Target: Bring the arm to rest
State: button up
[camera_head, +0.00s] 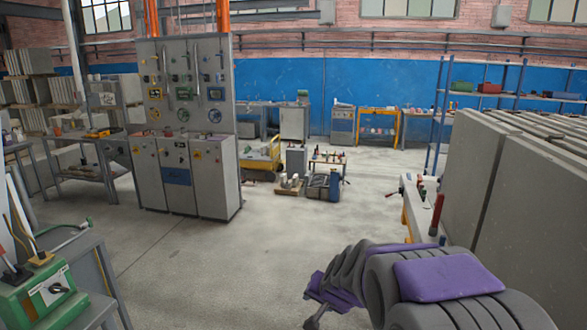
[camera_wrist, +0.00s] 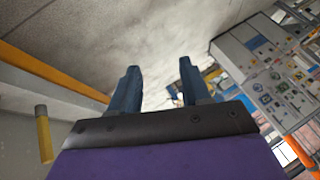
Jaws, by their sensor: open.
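My gripper (camera_wrist: 158,84) shows in the wrist view with its two blue-grey fingers apart and nothing between them. In the head view my arm, grey and ribbed with purple covers, reaches in from the lower right. The gripper's fingers cannot be made out clearly in that view.
Large grey panels (camera_head: 520,190) stand close on the right, with a red-handled clamp (camera_head: 437,214) at their edge. A control cabinet (camera_head: 185,125) stands at the left. A green machine (camera_head: 45,295) is at the lower left. The middle floor (camera_head: 240,260) is clear.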

jog(key=s+d+n+g+h, duration=0.1)
jog(key=s+d+g, duration=0.3)
jog(key=s, duration=1.5)
jog(key=s+d+n+g+h, duration=0.1)
jog(key=s+d+n+g, duration=0.2)
jog(key=s, duration=1.7)
jog(key=shift+s+d+n+g, duration=0.3)
jog(key=shift+d+g, duration=0.2)
jog(key=shift+g, duration=0.3)
jog(key=shift+w+f, duration=0.1)
jog(key=shift+c, duration=0.4)
jog(key=shift+d, duration=0.15)
